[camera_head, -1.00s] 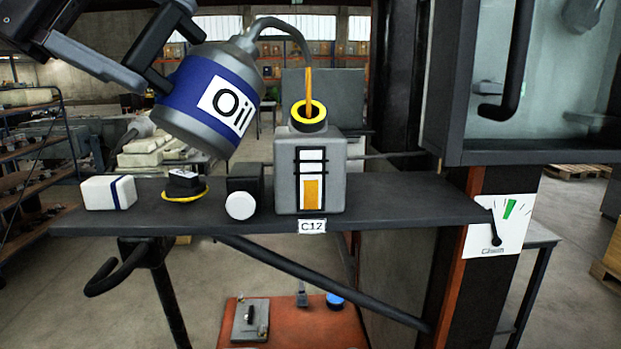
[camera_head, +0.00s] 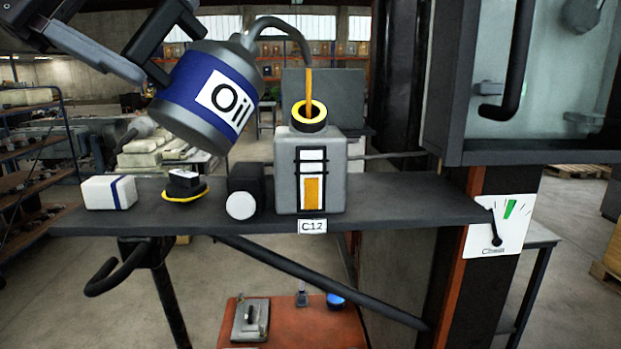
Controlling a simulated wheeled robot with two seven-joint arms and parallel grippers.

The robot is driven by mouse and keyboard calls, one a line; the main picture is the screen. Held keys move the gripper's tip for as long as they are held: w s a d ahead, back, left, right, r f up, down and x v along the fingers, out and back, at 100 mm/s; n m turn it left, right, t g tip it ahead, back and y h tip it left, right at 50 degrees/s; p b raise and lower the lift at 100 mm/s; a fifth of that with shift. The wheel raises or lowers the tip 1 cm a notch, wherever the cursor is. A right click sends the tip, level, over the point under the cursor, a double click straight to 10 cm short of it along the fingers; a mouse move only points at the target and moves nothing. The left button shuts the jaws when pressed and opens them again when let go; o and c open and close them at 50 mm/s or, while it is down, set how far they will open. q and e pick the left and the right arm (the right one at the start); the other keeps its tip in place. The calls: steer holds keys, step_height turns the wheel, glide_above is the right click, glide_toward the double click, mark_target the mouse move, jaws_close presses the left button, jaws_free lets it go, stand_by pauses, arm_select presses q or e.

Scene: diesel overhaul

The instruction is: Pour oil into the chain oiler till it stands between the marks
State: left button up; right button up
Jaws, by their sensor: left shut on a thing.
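The oil can (camera_head: 212,95), grey with a blue "Oil" label, is tilted in the air above the shelf. My left gripper (camera_head: 158,58) is shut on it from the upper left. An orange stream of oil (camera_head: 309,88) falls from its curved spout into the yellow-rimmed opening (camera_head: 309,113) of the chain oiler (camera_head: 335,180). The grey oiler stands upright on the shelf above a "C12" tag. In its front sight window (camera_head: 312,190) the orange oil fills the lower part, with its top just under the lower dark cross mark. My right gripper is not in view.
On the dark shelf (camera_head: 400,205), left of the oiler, are a black block with a white round face (camera_head: 241,200), a black-and-yellow item (camera_head: 184,186) and a white box with a blue stripe (camera_head: 108,192). A "Chain" gauge (camera_head: 500,225) is at the right.

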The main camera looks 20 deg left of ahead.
arm_select(q)
steer(key=shift+r, duration=0.15)
steer(key=shift+w+r, duration=0.1)
steer(key=shift+r, duration=0.1)
stand_by(0.3)
steer(key=shift+w+d+r+g, duration=0.1)
steer(key=shift+d+r+g, duration=0.05)
steer(key=shift+r+g, duration=0.15)
stand_by(1.1)
stand_by(0.5)
steer(key=shift+r+n+y, duration=0.25)
steer(key=shift+n+y, duration=0.05)
steer(key=shift+y, duration=0.1)
steer(key=shift+w, duration=0.1)
stand_by(0.9)
steer(key=shift+w+d+r+g, duration=0.1)
steer(key=shift+r+g, duration=0.2)
stand_by(0.5)
